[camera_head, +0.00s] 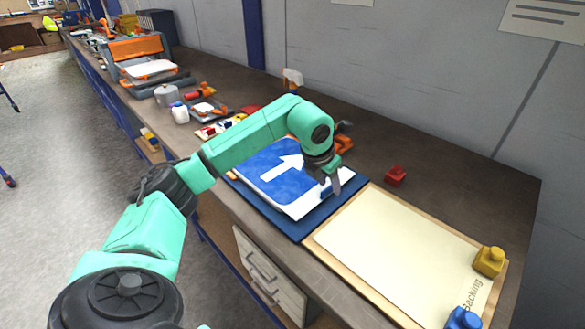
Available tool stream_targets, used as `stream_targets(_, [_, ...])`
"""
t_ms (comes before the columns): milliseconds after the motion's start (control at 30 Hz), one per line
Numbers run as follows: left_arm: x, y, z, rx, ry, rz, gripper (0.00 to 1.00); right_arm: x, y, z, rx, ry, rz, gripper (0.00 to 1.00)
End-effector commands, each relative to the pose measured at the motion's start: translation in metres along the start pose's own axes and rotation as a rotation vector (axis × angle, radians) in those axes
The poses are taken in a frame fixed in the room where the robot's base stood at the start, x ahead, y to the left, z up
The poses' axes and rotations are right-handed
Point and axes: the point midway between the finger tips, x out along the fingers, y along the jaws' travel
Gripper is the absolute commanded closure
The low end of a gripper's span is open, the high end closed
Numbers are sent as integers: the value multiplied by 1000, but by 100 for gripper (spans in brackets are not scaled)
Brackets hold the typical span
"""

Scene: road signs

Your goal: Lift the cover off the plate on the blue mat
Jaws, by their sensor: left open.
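The blue mat (305,229) lies on the workbench in the middle of the view. On it is a blue plate (255,168) with a white arrow, edged with white at its near right side. I cannot tell a separate cover from the plate's face; the white edge may belong to it. My left gripper (334,186) is open, pointing down over the plate's right end. I cannot tell whether the fingers touch the plate's edge. My right gripper is out of view.
A cream board marked "Backing" (390,245) lies right of the mat, with a yellow block (489,262) and a blue block (463,318) on it. A red block (395,175) stands behind. Small tools and bottles (180,113) crowd the bench further left. A wall bounds the back.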

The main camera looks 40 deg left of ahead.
Motion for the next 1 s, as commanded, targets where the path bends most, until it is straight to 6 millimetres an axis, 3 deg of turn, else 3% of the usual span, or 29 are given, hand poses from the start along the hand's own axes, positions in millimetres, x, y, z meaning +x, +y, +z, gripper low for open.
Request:
stream_targets(200, [5, 0, 0, 1, -1, -1, 54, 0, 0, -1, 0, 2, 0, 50])
stream_targets(233, [5, 0, 0, 1, -1, -1, 58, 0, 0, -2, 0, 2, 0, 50])
stream_targets(333, [4, 0, 0, 1, -1, -1, 96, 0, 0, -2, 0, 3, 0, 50])
stream_targets(367, [4, 0, 0, 1, -1, -1, 100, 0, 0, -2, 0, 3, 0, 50])
stream_targets(767, [1, 0, 2, 0, -2, 0, 100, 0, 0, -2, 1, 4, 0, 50])
stream_targets(867, [-8, 0, 6, 0, -5, 0, 100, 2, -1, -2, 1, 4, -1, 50])
stream_targets(1000, [-39, 0, 20, -1, -9, -1, 100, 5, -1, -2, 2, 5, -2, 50])
